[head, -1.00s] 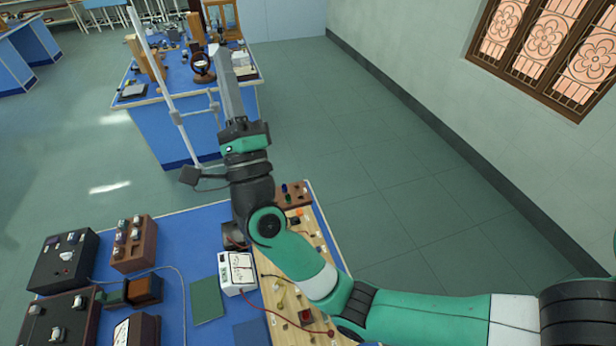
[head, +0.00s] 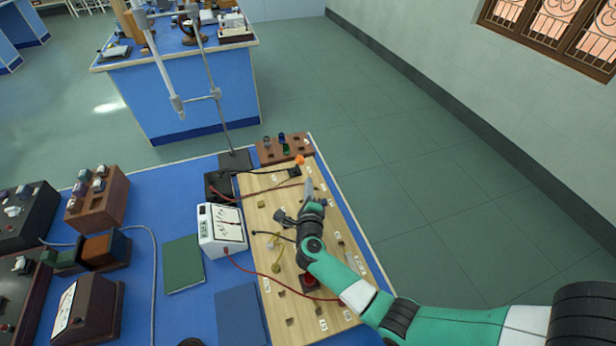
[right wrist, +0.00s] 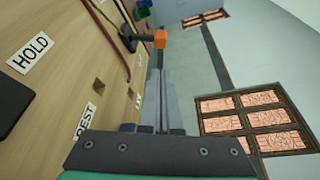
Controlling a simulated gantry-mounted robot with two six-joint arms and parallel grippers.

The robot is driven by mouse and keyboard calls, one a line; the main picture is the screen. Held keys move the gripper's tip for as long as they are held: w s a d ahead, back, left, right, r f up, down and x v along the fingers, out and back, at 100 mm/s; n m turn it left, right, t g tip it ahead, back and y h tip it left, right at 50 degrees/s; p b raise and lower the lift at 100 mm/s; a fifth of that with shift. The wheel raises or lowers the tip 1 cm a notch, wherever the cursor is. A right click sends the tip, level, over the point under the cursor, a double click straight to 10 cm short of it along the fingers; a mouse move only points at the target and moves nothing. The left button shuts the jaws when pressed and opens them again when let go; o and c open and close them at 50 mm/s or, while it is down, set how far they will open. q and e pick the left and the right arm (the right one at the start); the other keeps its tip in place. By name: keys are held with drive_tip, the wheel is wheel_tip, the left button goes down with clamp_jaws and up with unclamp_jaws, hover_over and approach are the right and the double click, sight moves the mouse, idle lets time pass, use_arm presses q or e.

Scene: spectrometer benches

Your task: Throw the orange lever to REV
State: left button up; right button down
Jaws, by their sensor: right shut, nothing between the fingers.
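The lever's orange knob (head: 300,159) is near the far right edge of the wooden board (head: 254,190), beside the brown block. In the right wrist view the orange knob (right wrist: 160,39) sits at the end of a short dark arm, just beyond the fingertips. My right gripper (head: 308,186) is over the right part of the board, on the near side of the knob. In the right wrist view its fingers (right wrist: 158,80) are together and empty, apart from the knob as far as I can tell. No REV label is readable. My left gripper is not in view.
A brown block with coloured knobs (head: 270,155) is at the board's far end. HOLD (right wrist: 28,53) and REST (right wrist: 84,122) labels show. Open floor lies right of the bench.

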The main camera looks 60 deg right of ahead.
sight(298, 165)
idle(0.3)
drive_tip(key=b+x, duration=0.8)
drive_tip(key=x, duration=0.1)
drive_tip(key=shift+w+d+f, duration=0.15)
drive_tip(key=shift+d+f, duration=0.05)
drive_tip(key=shift+w+d+r, duration=0.1)
drive_tip(key=shift+d+r, duration=0.1)
drive_tip(key=shift+d, duration=0.1)
drive_tip(key=shift+r, duration=0.1)
